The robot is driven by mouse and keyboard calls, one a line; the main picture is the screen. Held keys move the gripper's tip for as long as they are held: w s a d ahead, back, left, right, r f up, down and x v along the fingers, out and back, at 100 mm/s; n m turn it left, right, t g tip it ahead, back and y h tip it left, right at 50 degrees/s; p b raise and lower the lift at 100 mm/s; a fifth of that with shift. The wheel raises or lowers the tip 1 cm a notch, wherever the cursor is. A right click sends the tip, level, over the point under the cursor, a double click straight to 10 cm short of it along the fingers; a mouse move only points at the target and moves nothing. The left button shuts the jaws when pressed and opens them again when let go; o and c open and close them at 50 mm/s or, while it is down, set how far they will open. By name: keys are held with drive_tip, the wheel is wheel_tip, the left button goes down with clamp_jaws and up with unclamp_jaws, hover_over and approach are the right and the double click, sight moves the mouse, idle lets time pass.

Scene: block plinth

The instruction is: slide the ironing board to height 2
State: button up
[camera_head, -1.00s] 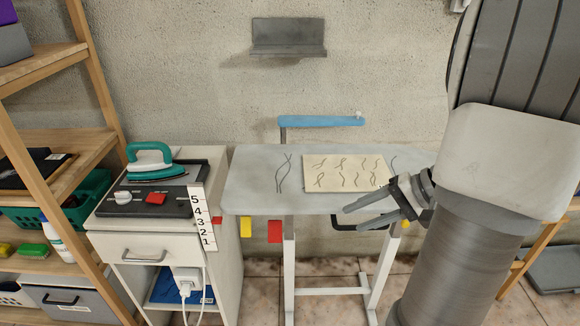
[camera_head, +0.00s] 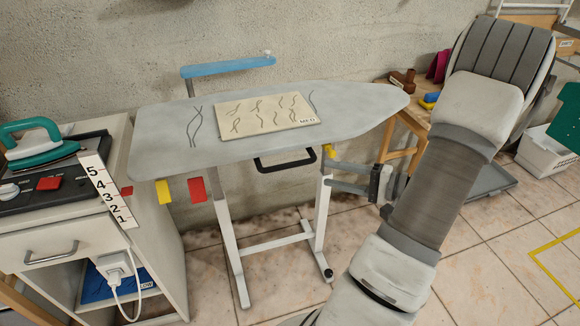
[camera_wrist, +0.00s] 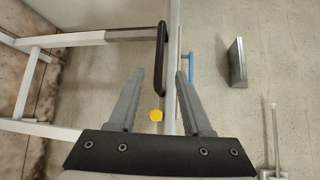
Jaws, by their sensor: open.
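The grey ironing board (camera_head: 355,112) stands level on white legs in the head view, with a black handle (camera_head: 286,162) under its front edge. The wrist view shows the board edge-on (camera_wrist: 173,40), the handle (camera_wrist: 160,60) and a yellow knob (camera_wrist: 157,115). A number strip (camera_head: 107,192), 1 to 5, is on the cabinet at left. A red marker (camera_head: 127,190) shows beside it; I cannot tell which number it meets. My gripper (camera_head: 329,174) is open and empty, below the board and right of the handle. In the wrist view, the handle and board edge lie between its fingers' directions.
A cream patterned mat (camera_head: 265,117) lies on the board. A yellow tab (camera_head: 163,192) and red tab (camera_head: 196,190) hang below its left end. The white cabinet (camera_head: 60,255) holds a teal iron (camera_head: 38,140). A blue padded arm (camera_head: 228,67) stands behind.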

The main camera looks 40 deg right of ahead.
sight(294, 166)
drive_tip(key=b+x, duration=0.1)
drive_tip(key=x, duration=1.1)
drive_tip(key=shift+w+b, duration=0.1)
drive_tip(key=shift+b, duration=0.25)
clamp_jaws()
idle(0.7)
